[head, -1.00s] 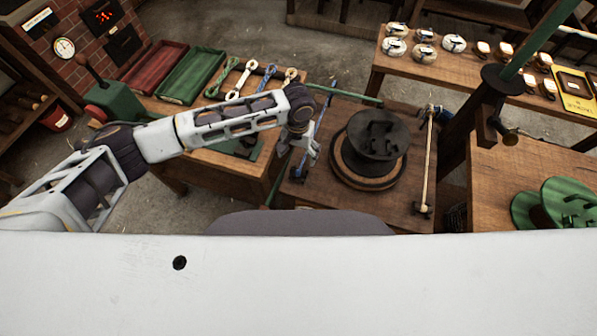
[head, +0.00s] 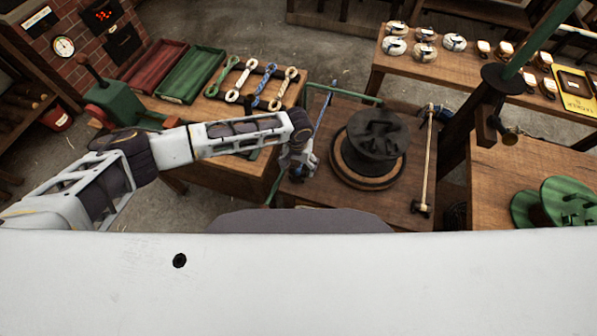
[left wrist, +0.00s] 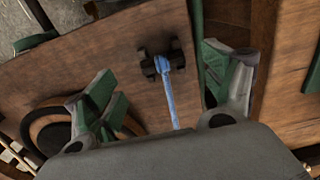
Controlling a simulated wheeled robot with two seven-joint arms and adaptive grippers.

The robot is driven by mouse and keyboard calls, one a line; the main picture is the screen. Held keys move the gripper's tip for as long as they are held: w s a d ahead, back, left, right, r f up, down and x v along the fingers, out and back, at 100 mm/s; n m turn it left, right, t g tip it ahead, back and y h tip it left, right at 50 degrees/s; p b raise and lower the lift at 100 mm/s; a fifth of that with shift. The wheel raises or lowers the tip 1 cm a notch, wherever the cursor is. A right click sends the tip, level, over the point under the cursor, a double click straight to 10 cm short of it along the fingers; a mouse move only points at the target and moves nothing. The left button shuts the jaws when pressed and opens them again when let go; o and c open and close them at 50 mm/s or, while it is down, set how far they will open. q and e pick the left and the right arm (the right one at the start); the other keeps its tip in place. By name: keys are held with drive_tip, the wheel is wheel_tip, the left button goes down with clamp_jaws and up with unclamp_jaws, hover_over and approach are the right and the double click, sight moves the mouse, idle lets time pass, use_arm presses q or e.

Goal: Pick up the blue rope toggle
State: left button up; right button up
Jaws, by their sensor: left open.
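A thin, straight blue rope piece (head: 323,110) lies along the left side of the wooden table with the dark spool. My left gripper (head: 300,165) is at the near end of this blue piece. In the left wrist view my left gripper (left wrist: 163,78) is open, its green-padded fingers spread on both sides of the blue rope with clear gaps. The rope's near end is hidden behind the gripper body. My right gripper is not in view.
A dark spool (head: 375,138) stands right of my left gripper. A tan rod (head: 425,160) lies beyond it. A rack left of the table holds several knotted ropes, one blue and white (head: 265,85). Green (head: 191,75) and red (head: 151,64) trays stand behind.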

sight(298, 172)
use_arm(q)
drive_tip(key=shift+f, duration=0.15)
drive_tip(key=shift+w+f, duration=0.15)
drive_tip(key=shift+f, duration=1.1)
drive_tip(key=shift+w+f, duration=0.1)
drive_tip(key=shift+f, duration=1.15)
drive_tip(key=c, duration=0.9)
